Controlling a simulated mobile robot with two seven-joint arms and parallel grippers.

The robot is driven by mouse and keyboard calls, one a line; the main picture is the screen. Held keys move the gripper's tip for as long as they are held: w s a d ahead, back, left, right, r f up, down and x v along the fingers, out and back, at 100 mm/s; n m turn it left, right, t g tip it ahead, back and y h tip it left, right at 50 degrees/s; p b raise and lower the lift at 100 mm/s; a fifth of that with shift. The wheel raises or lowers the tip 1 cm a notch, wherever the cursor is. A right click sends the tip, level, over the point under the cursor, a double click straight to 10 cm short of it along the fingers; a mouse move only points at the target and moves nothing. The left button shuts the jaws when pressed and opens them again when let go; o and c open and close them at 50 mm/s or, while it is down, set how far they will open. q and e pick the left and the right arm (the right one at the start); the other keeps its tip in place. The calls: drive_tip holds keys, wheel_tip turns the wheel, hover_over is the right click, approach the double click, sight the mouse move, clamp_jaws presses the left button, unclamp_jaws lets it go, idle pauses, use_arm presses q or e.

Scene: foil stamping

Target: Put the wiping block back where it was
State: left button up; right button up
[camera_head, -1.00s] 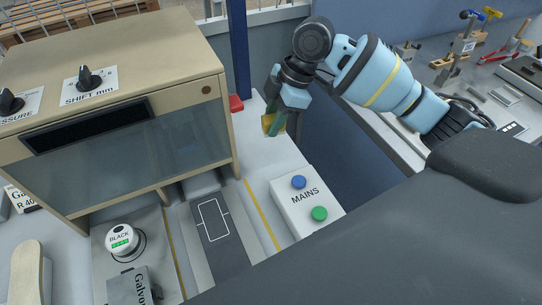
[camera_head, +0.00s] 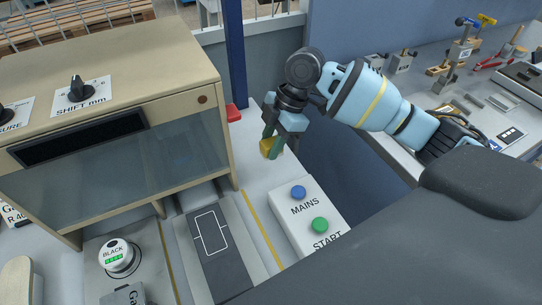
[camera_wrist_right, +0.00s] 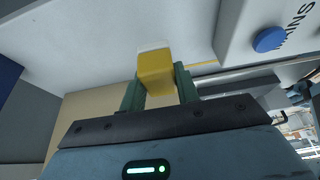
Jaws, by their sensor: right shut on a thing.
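The wiping block is a small yellow block with a pale far end (camera_wrist_right: 155,72). It sits between the green fingers of my right gripper (camera_wrist_right: 160,88), which is shut on it. In the head view my right gripper (camera_head: 270,140) points down with the yellow block (camera_head: 271,148) at its tips, over the white surface behind the MAINS box. I cannot tell whether the block touches the surface. My left gripper is not in view.
The MAINS box (camera_head: 320,237) with blue and green buttons stands just in front of the right gripper. The beige machine cabinet (camera_head: 195,75) is to the left. A red object (camera_head: 233,113) lies beside the blue post (camera_head: 236,60). A cluttered bench (camera_head: 470,105) is at right.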

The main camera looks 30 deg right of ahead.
sight(271, 167)
drive_tip(key=shift+f, duration=2.4)
drive_tip(key=shift+f, duration=0.2)
drive_tip(key=o, duration=0.9)
drive_tip(key=shift+o, duration=0.2)
drive_tip(key=shift+r, duration=0.1)
drive_tip(key=v, duration=1.2)
drive_tip(key=shift+r, duration=0.1)
